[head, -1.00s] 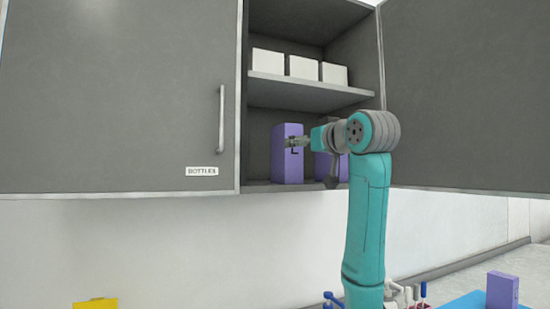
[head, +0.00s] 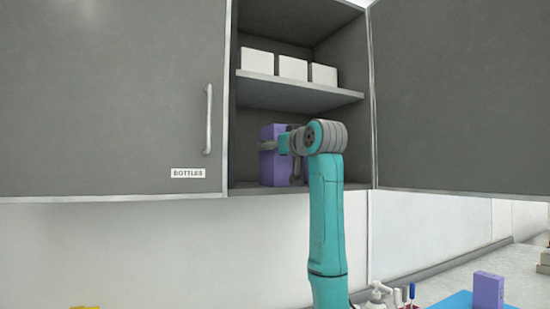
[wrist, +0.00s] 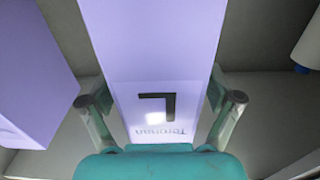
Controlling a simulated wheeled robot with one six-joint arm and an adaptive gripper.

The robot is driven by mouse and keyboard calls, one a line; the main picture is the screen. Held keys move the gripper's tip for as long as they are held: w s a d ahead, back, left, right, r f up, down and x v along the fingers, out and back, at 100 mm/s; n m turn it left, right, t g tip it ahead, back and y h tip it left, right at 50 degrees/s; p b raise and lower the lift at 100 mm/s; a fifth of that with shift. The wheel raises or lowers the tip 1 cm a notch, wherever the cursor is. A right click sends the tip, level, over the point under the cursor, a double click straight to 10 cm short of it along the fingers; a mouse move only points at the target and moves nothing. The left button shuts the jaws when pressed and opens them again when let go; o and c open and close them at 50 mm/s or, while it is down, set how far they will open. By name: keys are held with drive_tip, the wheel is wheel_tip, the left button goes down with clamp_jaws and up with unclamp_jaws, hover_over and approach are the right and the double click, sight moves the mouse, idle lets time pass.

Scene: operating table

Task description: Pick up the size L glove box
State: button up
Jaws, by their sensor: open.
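The size L glove box is a purple upright box (head: 268,170) on the lower shelf of the open cabinet. In the wrist view the same box (wrist: 150,50) fills the middle, its black L and other lettering upside down. My gripper (wrist: 164,101) is open, with one finger on each side of the box's labelled face. Whether the fingers touch its sides I cannot tell. In the head view my gripper (head: 272,146) is at the box's front, and my arm hides its right part.
Another purple box (wrist: 35,75) stands at the left in the wrist view. Several white boxes (head: 293,68) sit on the upper shelf (head: 300,93). The open cabinet door (head: 460,95) is on the right. A purple box (head: 487,290) is on a blue surface (head: 450,301) below.

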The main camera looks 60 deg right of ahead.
drive_tip(key=shift+w+d, duration=0.3)
drive_tip(key=shift+w, duration=0.2)
drive_tip(key=c, duration=1.3)
drive_tip(key=shift+r, duration=0.1)
drive_tip(key=shift+c, duration=0.2)
